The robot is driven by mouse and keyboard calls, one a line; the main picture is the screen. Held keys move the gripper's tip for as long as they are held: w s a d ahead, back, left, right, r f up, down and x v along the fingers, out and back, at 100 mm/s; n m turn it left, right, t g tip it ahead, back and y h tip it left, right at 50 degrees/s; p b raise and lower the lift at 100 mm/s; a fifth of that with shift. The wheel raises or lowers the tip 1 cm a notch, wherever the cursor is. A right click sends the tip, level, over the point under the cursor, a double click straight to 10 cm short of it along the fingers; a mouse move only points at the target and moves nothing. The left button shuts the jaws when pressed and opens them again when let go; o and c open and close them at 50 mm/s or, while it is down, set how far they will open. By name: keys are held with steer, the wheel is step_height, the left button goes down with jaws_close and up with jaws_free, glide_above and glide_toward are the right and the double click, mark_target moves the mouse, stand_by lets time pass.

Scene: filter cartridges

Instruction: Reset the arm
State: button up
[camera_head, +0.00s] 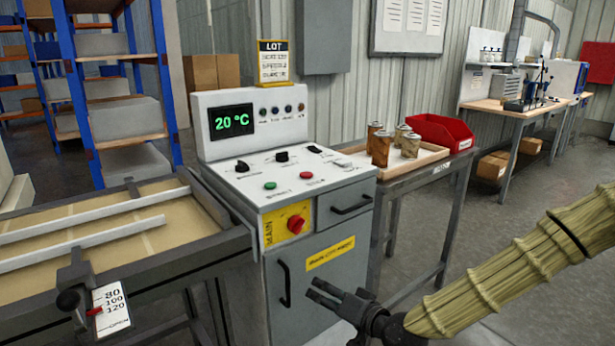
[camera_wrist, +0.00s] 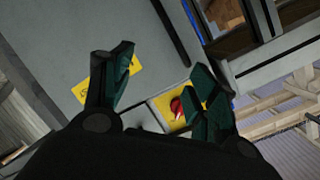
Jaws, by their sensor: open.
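My gripper (camera_head: 340,298) hangs at the lower middle of the head view, in front of the grey control cabinet (camera_head: 335,240). The arm reaches in from the right in a ribbed tan sleeve. In the wrist view my gripper (camera_wrist: 160,85) has its two dark fingers spread apart with nothing between them. Past the fingers, the wrist view shows the grey cabinet face (camera_wrist: 110,35), a yellow label (camera_wrist: 127,80) and the red main knob (camera_wrist: 177,106) on its yellow plate.
A display reading 20 °C (camera_head: 232,122) tops the console. Several filter cartridges (camera_head: 381,150) stand in a wooden tray (camera_head: 437,155) by a red bin (camera_head: 440,132) on the table right of the cabinet. A framed bed with a lever (camera_head: 70,299) is at left. Floor is open at right.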

steer(key=s+d+f+g+h, duration=0.2)
steer(key=s+f+g, duration=0.2)
steer(key=s+f, duration=0.8)
steer(key=s+d+f+g+h, duration=0.3)
steer(key=s+f, duration=0.6)
steer(key=f, duration=0.6)
steer(key=s+d+f+g+h, duration=0.2)
steer(key=s+d, duration=0.4)
steer(key=s, duration=0.3)
steer(key=s+d+f+n+g+h, duration=0.1)
steer(key=s+d+f, duration=0.3)
steer(key=s, duration=0.4)
steer(key=shift+s+d+f+n+g+h+p, duration=0.35)
steer(key=shift+d+g+h, duration=0.25)
steer(key=shift+d+g, duration=0.3)
step_height(320, 180, up, 16)
steer(key=p, duration=1.6)
steer(key=shift+a+r+p, duration=0.1)
steer(key=shift+r+p, duration=0.05)
steer(key=shift+p, duration=0.15)
steer(key=shift+c, duration=0.4)
